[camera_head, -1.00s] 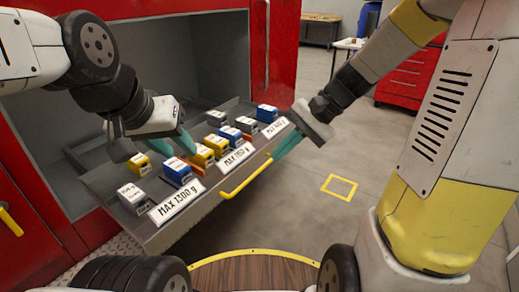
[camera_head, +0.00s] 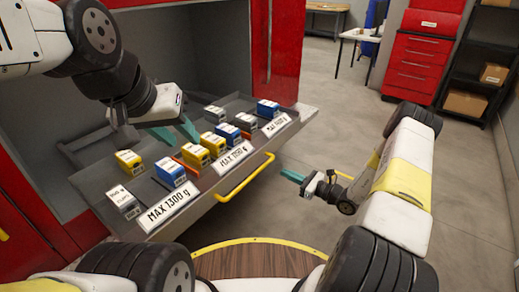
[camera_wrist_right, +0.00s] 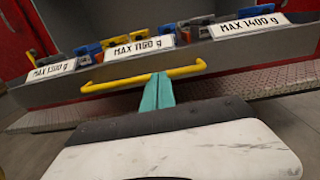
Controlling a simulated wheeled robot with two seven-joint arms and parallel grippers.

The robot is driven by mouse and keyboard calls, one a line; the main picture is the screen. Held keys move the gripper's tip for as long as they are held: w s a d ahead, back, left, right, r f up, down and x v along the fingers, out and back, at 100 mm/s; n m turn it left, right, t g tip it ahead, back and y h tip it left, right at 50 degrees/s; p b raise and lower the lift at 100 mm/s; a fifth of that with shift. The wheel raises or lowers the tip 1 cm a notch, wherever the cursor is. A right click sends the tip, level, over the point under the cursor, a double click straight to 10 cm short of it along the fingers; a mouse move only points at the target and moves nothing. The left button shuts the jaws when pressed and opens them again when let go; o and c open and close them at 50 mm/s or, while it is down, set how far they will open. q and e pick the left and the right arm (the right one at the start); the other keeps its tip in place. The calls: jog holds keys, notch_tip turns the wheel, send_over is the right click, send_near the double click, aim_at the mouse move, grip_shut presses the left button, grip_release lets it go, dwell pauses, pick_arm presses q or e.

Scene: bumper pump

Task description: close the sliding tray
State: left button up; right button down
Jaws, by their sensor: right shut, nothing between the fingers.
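The sliding tray (camera_head: 205,203) is pulled out of the red cabinet and holds several blue, yellow and grey blocks behind white MAX labels. Its yellow handle (camera_head: 245,180) runs along the front; the handle also shows in the right wrist view (camera_wrist_right: 100,83). My left gripper (camera_head: 176,133) is above the tray, over the blocks, with teal fingers apart. My right gripper (camera_head: 292,176) is to the right of the handle, apart from it in the head view, with its fingers together and empty. In the right wrist view its teal fingertips (camera_wrist_right: 158,78) point toward the tray front near the handle.
The red cabinet (camera_head: 284,45) stands around the tray's opening. A red drawer chest (camera_head: 415,65) and a black shelf (camera_head: 485,55) with boxes stand at the back right. The grey floor (camera_head: 330,120) right of the tray is clear.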

send_near(253, 158)
jog(key=x, duration=0.6)
jog(key=shift+w+a+f, duration=0.2)
jog(key=shift+w+a, duration=0.1)
jog(key=shift+a, duration=0.1)
